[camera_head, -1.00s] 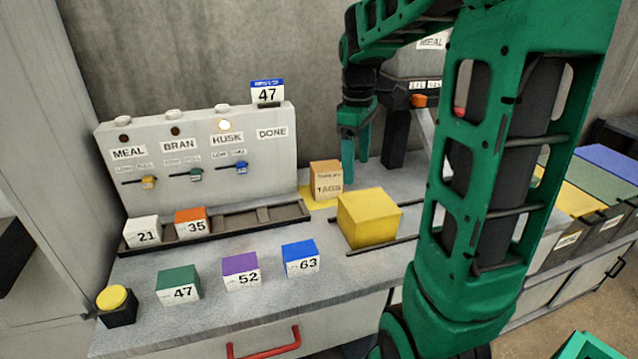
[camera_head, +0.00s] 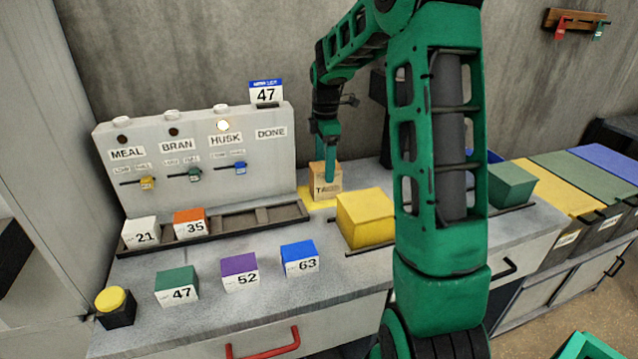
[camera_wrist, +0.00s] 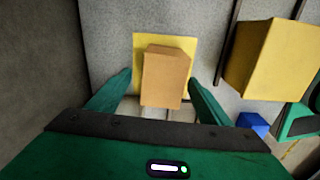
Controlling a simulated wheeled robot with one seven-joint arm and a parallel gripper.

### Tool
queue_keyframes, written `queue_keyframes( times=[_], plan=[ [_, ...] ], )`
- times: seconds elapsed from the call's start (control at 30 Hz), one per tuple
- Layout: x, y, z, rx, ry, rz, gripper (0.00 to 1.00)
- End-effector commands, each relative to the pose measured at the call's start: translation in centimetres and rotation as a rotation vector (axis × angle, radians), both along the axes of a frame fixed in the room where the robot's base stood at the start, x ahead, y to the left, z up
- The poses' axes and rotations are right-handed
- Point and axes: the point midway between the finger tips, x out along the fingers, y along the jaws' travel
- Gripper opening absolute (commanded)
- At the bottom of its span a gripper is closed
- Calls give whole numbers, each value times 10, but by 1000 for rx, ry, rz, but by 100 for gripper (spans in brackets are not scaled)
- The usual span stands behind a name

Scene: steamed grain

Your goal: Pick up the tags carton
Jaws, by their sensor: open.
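The tags carton (camera_head: 320,187) is a small brown box standing on a yellow square mat (camera_head: 305,199) near the wall. It also shows in the wrist view (camera_wrist: 163,80), between the two fingers but apart from them. My gripper (camera_head: 327,168) is open over the carton, and one green finger hides part of its front label in the head view. In the wrist view my gripper (camera_wrist: 160,88) has a finger on each side of the carton. I cannot tell how far down the fingers reach beside it.
A large yellow block (camera_head: 365,222) stands on rails just right of the carton. A rack (camera_head: 215,230) with blocks 21 and 35 lies to the left, before a labelled panel (camera_head: 200,150). Blocks 47, 52 and 63 stand along the front of the counter.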

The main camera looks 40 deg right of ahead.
Motion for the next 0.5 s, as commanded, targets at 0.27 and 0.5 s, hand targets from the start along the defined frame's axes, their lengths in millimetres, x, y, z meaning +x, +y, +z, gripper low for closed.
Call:
queue_keyframes(
  times=[0.27, 0.5],
  plan=[
    [-2, 0, -32, 1, 4, -2, 73],
    [-1, 1, -52, 0, 1, -1, 73]
  ],
)
